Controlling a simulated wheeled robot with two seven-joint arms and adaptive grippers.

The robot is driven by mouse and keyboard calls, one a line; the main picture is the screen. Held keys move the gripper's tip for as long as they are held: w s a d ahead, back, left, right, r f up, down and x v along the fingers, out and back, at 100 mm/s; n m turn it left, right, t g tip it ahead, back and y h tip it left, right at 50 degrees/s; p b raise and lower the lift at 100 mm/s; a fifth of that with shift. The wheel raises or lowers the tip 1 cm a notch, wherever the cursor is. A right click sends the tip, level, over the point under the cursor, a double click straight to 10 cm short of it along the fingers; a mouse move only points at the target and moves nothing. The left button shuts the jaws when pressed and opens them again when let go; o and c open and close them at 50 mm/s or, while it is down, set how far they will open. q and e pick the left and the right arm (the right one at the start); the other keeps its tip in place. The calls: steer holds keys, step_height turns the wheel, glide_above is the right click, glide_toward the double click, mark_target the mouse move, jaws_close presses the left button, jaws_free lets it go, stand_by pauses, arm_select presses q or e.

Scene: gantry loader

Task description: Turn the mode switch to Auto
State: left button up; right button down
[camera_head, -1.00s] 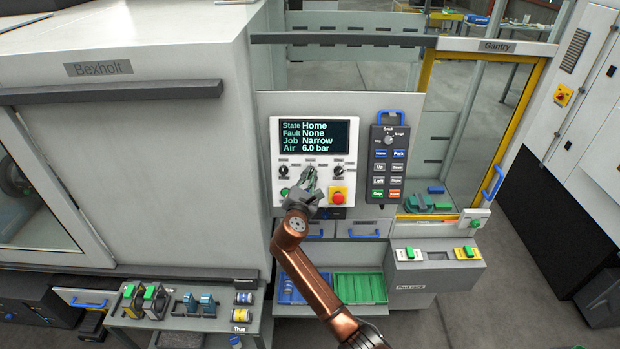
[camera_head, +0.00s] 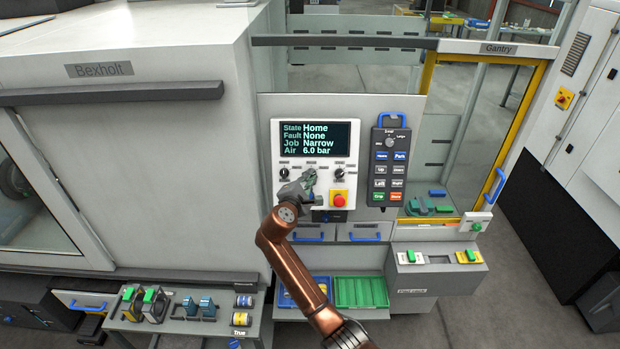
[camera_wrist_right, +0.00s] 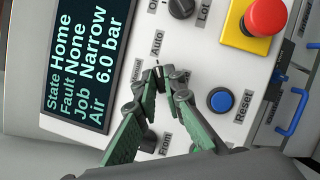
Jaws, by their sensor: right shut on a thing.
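The mode switch (camera_wrist_right: 155,72) is a small dark knob in the middle of the white panel's knob row, with "Manual" and "Auto" labels beside it. My right gripper (camera_wrist_right: 158,82) is shut on it, its green-grey fingertips on either side. The fingers hide most of the knob, so I cannot tell its exact pointing. In the head view my right gripper (camera_head: 312,174) reaches the panel from the lower left and tilts to the right. The screen (camera_head: 314,138) reads State Home, Fault None, Job Narrow, Air 6.0 bar. My left gripper is not in view.
A red stop button (camera_head: 338,199) on yellow and a blue Reset button (camera_wrist_right: 221,100) sit close to the gripper. Other knobs stand to the left (camera_head: 284,173) and right (camera_head: 339,174). A pendant (camera_head: 389,165) hangs right of the panel.

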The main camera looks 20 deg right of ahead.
steer(key=c, duration=2)
jaws_free()
steer(key=v, duration=1.2)
steer(key=shift+f, duration=0.15)
